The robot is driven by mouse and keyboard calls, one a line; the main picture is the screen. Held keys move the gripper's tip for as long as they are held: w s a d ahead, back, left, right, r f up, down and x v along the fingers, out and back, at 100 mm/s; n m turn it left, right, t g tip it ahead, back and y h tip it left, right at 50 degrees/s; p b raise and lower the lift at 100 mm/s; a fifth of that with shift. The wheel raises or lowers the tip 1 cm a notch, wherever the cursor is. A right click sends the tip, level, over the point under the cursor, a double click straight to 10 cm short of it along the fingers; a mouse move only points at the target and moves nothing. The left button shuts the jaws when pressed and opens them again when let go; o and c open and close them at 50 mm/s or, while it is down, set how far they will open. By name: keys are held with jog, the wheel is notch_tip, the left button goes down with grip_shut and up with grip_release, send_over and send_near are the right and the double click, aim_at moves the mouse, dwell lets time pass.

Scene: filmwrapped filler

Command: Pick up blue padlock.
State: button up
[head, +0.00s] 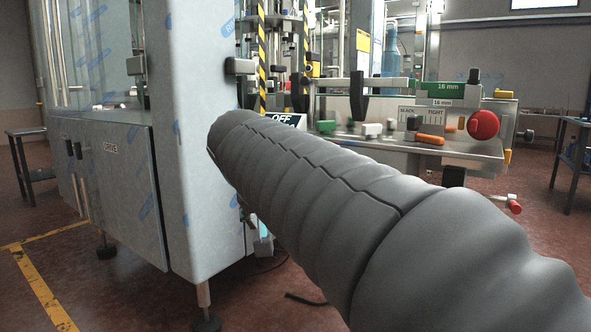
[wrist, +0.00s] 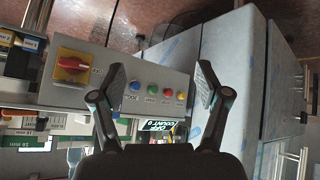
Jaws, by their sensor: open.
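I cannot make out a blue padlock in either view. My gripper (wrist: 161,84) shows in the wrist view, with its two fingers spread apart and nothing between them. Beyond the fingers is a grey control panel (wrist: 90,88), seen rotated. A lit display (wrist: 163,127) is beside the panel. In the head view my gripper is hidden behind my grey sleeved arm.
A tall steel cabinet (head: 190,200) with film on it stands left of my arm, and also fills the right of the wrist view (wrist: 235,80). A machine bench (head: 470,148) with a red knob (head: 483,125) is at the right. Open floor (head: 120,295) lies at the lower left.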

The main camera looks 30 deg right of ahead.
jog(key=w+d+r+m+g+h+b, duration=0.1)
jog(key=w+d+r+m+h+b, duration=0.3)
jog(key=w+d+r+m+h, duration=0.55)
jog(key=shift+w+d+f+n+y, duration=0.25)
jog(key=shift+w+d+y, duration=0.45)
jog(key=shift+d, duration=1.85)
jog(key=shift+w+d+f+n+y, duration=0.25)
jog(key=shift+w+d, duration=0.75)
jog(key=shift+d, duration=1.6)
jog(key=shift+w+d+f+n+y, duration=0.15)
jog(key=shift+w+d+f+y, duration=0.5)
jog(key=shift+d, duration=1.9)
jog(key=shift+w+r+h, duration=0.2)
jog(key=shift+r+h, duration=0.05)
jog(key=shift+r, duration=0.1)
grip_shut()
jog(key=shift+r, duration=0.1)
notch_tip(320, 180, up, 10)
jog(key=p, duration=0.4)
jog(key=shift+w, duration=0.1)
